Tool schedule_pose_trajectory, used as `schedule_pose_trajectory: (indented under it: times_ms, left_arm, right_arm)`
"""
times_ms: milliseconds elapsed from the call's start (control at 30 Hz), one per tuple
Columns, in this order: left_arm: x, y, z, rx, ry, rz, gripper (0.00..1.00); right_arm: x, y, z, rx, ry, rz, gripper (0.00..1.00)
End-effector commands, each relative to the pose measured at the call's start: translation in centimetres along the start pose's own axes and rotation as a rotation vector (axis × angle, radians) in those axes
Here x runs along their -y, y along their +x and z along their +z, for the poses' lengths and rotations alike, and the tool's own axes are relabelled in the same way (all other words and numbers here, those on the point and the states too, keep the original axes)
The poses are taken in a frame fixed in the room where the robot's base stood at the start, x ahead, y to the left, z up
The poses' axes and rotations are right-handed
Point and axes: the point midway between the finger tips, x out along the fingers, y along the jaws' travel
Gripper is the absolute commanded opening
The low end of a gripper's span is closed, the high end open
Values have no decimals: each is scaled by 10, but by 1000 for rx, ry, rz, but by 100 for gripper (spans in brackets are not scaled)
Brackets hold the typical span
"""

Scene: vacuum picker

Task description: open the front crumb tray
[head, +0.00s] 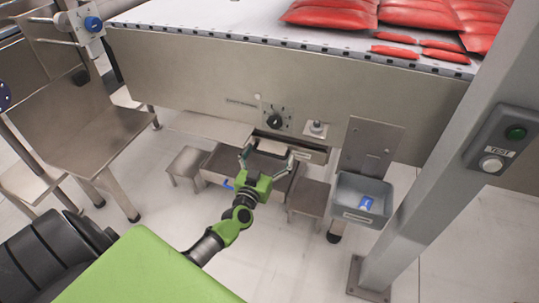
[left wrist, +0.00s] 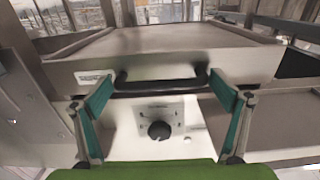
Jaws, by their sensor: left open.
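The front crumb tray (head: 312,152) is a shallow metal drawer low in the machine's front, below a black knob in the head view. The fingers partly hide the tray in the head view. My right gripper is not in view.
A black knob (head: 275,121) is on the machine front (head: 200,75). A grey bin (head: 350,187) holding a blue item (head: 366,202) hangs at the right. Red bags (head: 420,14) lie on the machine top. A post (head: 430,150) stands at the right.

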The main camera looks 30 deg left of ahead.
Motion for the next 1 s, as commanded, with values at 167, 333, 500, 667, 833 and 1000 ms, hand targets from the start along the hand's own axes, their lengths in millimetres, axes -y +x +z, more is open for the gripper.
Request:
schedule_pose_trajectory:
  times_ms: [167, 333, 500, 667, 833, 1000]
  left_arm:
    - [0, 0, 0, 0, 0, 0, 81]
    - [0, 0, 0, 1, 0, 1, 46]
    - [0, -3, 0, 2, 1, 1, 46]
    - [-1, -14, 0, 4, 0, 2, 46]
    - [-2, -38, -1, 7, 0, 4, 46]
    - [-2, -70, -2, 7, -1, 4, 46]
  right_arm:
    - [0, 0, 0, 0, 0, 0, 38]
    - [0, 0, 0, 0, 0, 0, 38]
    - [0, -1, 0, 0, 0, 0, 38]
    - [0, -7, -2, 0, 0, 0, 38]
    - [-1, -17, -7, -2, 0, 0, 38]
    - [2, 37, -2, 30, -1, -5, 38]
